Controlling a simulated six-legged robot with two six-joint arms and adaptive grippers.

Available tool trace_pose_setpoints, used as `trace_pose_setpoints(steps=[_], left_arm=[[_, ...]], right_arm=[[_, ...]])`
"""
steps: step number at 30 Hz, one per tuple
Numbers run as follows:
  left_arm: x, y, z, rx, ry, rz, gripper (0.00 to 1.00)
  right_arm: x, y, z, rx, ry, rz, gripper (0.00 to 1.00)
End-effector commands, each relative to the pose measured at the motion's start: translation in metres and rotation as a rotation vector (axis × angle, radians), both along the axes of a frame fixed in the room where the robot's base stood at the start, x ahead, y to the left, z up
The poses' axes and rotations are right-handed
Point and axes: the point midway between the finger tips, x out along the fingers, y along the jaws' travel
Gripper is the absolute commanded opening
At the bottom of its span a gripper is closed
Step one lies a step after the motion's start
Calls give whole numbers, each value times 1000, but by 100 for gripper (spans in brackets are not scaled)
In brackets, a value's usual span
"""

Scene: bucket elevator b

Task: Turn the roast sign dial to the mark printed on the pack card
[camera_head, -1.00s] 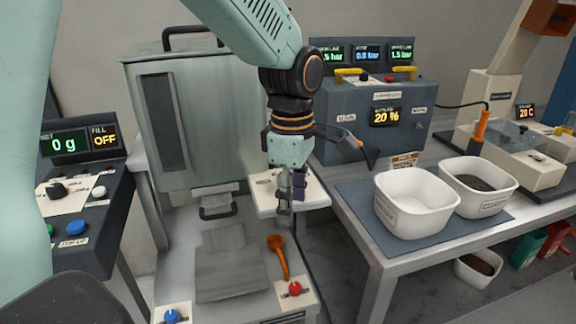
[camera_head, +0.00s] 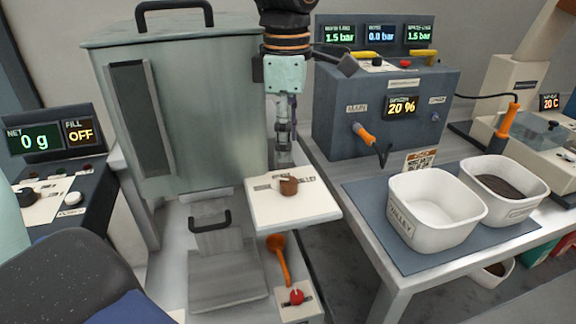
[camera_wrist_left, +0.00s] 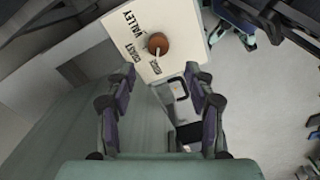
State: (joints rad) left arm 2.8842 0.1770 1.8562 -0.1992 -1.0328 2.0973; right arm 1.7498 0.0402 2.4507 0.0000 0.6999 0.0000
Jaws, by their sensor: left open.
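The roast sign is a white plate (camera_head: 310,205) with a brown round dial (camera_head: 288,185) on it. In the left wrist view the dial (camera_wrist_left: 158,43) sits beyond my fingertips, with printed words beside it that look like COAST and VALLEY. Which mark the dial points to is unclear. My left gripper (camera_head: 284,150) is just above and behind the dial in the head view, apart from it. In the wrist view its fingers (camera_wrist_left: 160,95) are spread and empty. The pack card (camera_head: 420,161) stands behind the white tubs; its print is too small to read.
A white tub (camera_head: 402,226) marked VALLEY and a second tub (camera_head: 528,206) with dark contents stand on the right bench. A blue panel box (camera_head: 340,125) with an orange-handled lever stands behind. A large grey-green cabinet (camera_head: 200,100) is close left of my gripper. An orange scoop (camera_head: 279,262) lies below the sign.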

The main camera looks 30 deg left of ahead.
Motion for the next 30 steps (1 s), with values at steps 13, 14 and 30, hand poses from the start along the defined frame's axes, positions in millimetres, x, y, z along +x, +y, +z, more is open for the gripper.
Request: trace_pose_setpoints(steps=[13, 14, 30], left_arm=[[-6, -4, -54, 2, 5, 3, 54], [-6, -4, -58, 2, 5, 3, 54], [-2, -3, -78, 1, 3, 4, 53]], right_arm=[[0, 0, -17, 0, -1, 0, 28], [0, 0, -18, 0, -1, 0, 28], [0, 0, -22, 0, -1, 0, 28]])
